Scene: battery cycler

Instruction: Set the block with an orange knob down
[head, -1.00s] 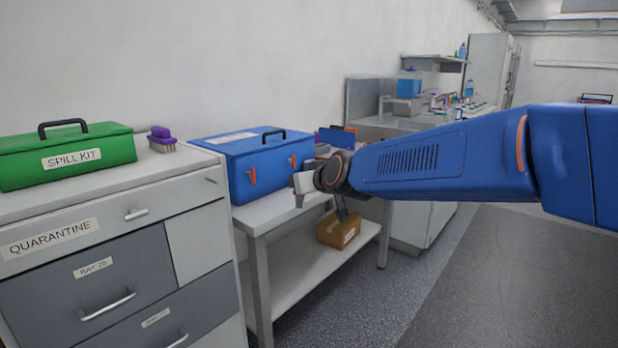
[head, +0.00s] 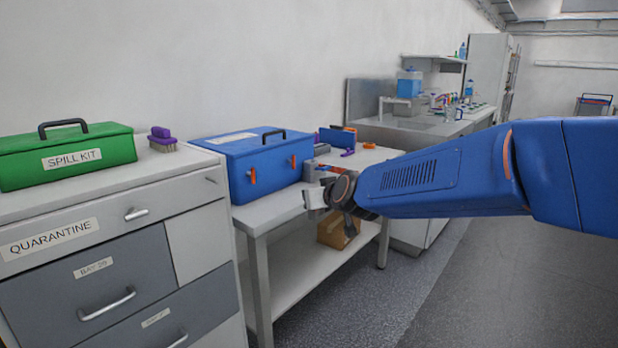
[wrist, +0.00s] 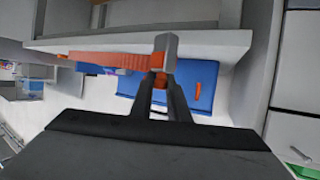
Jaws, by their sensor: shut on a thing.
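My gripper (wrist: 160,95) is shut on the block with an orange knob (wrist: 168,50), a grey upright piece with orange at the fingertips in the wrist view. An orange ribbed strip (wrist: 105,60) runs left from beside it; I cannot tell if it belongs to the block. The held block cannot be made out clearly there.
A cardboard box (head: 332,232) stands on the lower shelf, partly behind my gripper. Small blue, purple and orange items (head: 338,137) lie at the table's far end. A green spill kit (head: 70,158) and a purple brush (head: 161,136) stand on the drawer cabinet at left.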

